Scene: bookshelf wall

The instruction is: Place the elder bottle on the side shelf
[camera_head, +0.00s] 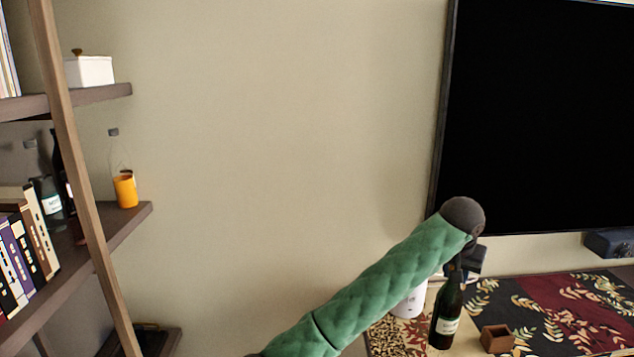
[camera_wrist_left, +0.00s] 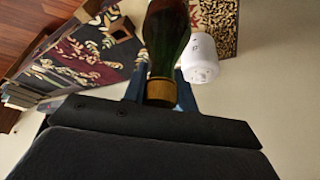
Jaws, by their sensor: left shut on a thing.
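A dark bottle with a pale label (camera_head: 446,318) stands upright on or just above the patterned table cover at the lower right; I cannot tell whether its base touches. Its label is too small to read. My left gripper (camera_head: 458,270) is at its neck, partly hidden behind the arm's end. In the left wrist view the bottle (camera_wrist_left: 166,35) shows green-brown glass and a gold neck band, between the fingers of my left gripper (camera_wrist_left: 161,84), which is shut on it. The side shelf (camera_head: 120,226) is at the left. My right gripper is out of view.
The shelf holds books (camera_head: 22,245), dark bottles (camera_head: 50,200) and an orange-bottomed clear bottle (camera_head: 126,189) near its right end. A slanted wooden post (camera_head: 75,150) crosses its front. A white container (camera_head: 410,302) and a small brown box (camera_head: 497,338) flank the held bottle.

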